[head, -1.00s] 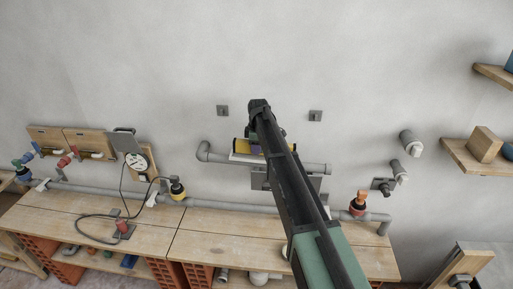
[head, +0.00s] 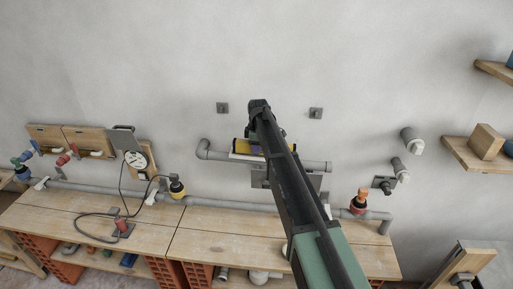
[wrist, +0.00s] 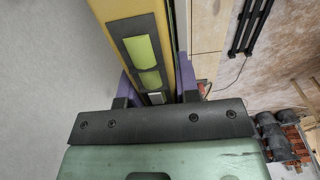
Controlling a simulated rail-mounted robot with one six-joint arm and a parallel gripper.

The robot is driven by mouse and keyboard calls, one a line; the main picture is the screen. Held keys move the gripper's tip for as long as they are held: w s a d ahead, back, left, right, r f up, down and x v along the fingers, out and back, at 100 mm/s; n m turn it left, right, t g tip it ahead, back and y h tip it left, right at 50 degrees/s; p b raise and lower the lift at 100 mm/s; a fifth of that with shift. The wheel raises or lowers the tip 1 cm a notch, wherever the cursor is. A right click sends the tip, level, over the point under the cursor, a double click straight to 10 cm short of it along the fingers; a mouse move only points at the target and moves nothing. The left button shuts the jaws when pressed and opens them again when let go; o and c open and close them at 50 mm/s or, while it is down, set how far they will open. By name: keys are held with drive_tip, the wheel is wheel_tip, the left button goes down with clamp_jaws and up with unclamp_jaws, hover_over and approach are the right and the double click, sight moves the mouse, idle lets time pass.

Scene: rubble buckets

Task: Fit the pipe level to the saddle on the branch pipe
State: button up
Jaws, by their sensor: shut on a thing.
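The yellow pipe level (head: 240,146) is partly hidden behind my arm in the head view. It lies lengthwise just above a pale strip, seemingly the saddle (head: 238,157), on the grey branch pipe (head: 212,152). I cannot tell whether level and saddle touch. In the wrist view the level (wrist: 119,18) shows its yellow body and green vial windows in a dark panel. My gripper (wrist: 158,86) has its purple fingers on both sides of the level, shut on it. In the head view the arm hides most of the gripper.
A grey plate (head: 262,180) sits behind and below the branch pipe. The wall above is mostly clear.

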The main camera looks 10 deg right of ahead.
drive_tip(key=shift+f+b, duration=0.45)
drive_tip(key=shift+f, duration=0.15)
drive_tip(key=o, duration=0.8)
drive_tip(key=shift+o, duration=1.4)
drive_tip(key=shift+r+p, duration=0.35)
wheel_tip(320, 180, up, 7)
drive_tip(key=p, duration=0.7)
drive_tip(key=shift+d+r, duration=0.1)
drive_tip(key=shift+f, duration=0.2)
